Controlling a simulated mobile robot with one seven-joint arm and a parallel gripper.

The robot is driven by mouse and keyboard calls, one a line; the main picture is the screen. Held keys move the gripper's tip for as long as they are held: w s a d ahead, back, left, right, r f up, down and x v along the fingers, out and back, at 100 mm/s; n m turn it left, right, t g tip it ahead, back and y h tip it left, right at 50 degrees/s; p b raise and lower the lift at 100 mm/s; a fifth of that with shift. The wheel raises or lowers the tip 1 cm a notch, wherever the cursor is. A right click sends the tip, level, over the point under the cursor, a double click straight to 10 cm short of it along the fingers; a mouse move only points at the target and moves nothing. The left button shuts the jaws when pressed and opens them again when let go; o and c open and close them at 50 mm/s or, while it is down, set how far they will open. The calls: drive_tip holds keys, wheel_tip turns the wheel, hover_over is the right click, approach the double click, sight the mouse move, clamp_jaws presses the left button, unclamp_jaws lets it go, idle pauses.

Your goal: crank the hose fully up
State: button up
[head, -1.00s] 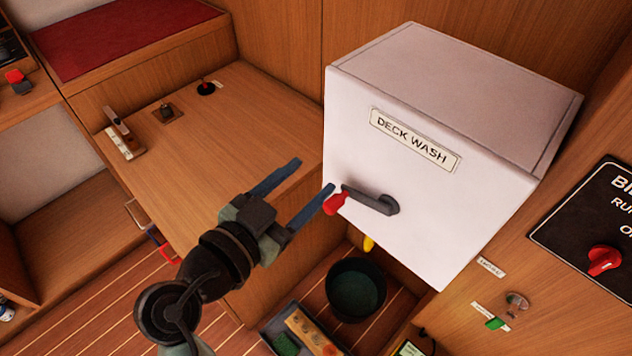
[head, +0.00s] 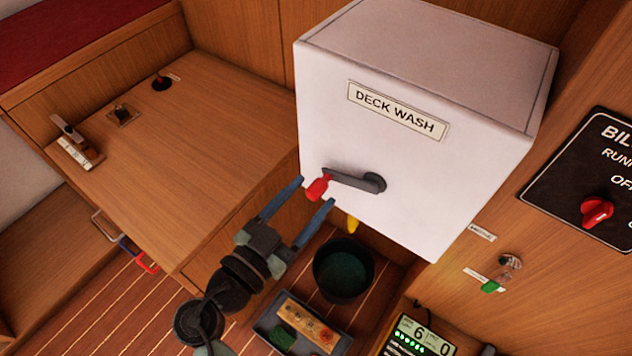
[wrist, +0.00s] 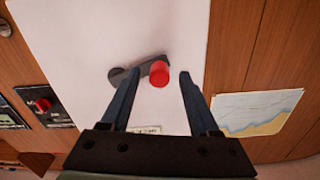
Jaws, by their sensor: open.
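The white box labelled DECK WASH (head: 470,150) hangs on the wooden wall. On its front is a dark crank arm (head: 350,182) that points left from its pivot and ends in a red knob (head: 317,187). My gripper (head: 315,192) is open, with its two blue fingers pointing up toward the knob. In the wrist view the red knob (wrist: 159,74) and the crank arm (wrist: 128,77) show beyond the fingertips, the knob between them across the picture. I cannot tell whether the fingers touch it. A yellow piece (head: 352,224) hangs below the box; the hose is not clearly seen.
A dark bucket (head: 343,270) stands on the floor below the box, beside a grey tray (head: 335,343) with a wooden block. A wooden counter (head: 190,150) lies left. A black panel with a red switch (head: 597,212) is right. A chart (wrist: 255,112) shows in the wrist view.

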drive_tip(key=shift+x, duration=1.35)
clamp_jaws()
drive_tip(key=shift+a+r, duration=0.1)
drive_tip(key=shift+a, duration=0.05)
